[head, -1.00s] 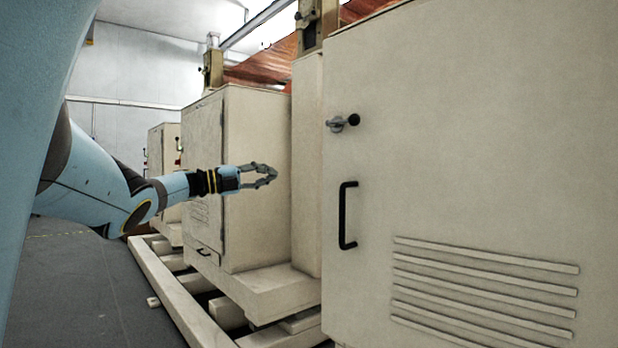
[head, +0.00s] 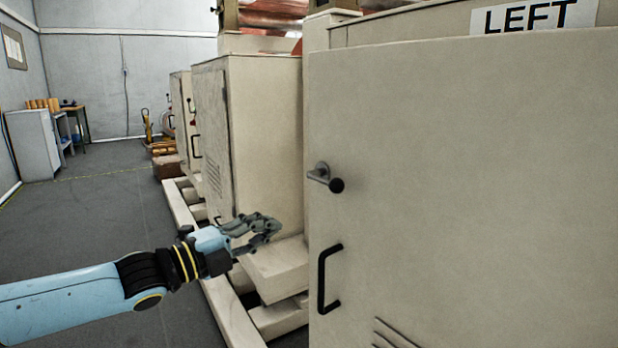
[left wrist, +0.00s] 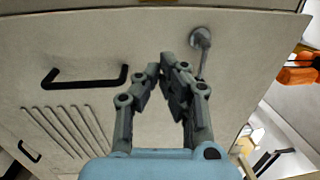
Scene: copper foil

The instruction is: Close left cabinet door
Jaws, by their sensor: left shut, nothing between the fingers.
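The left cabinet door (head: 470,170) is a large beige panel filling the right side of the head view, with a "LEFT" sign (head: 535,17) above it. It carries a metal latch handle with a dark knob (head: 326,178) and a black pull handle (head: 327,278). My left gripper (head: 272,228) is shut and empty, left of the door's handle edge. In the left wrist view the shut fingers (left wrist: 170,68) show in front of the door (left wrist: 60,50), between the black pull handle (left wrist: 84,80) and the latch (left wrist: 201,42). My right gripper is not in view.
Another beige cabinet (head: 265,140) stands behind, on a pale base frame (head: 215,300). Grey floor (head: 90,220) is open at the left. A grey cabinet (head: 35,145) and a small table stand by the far wall.

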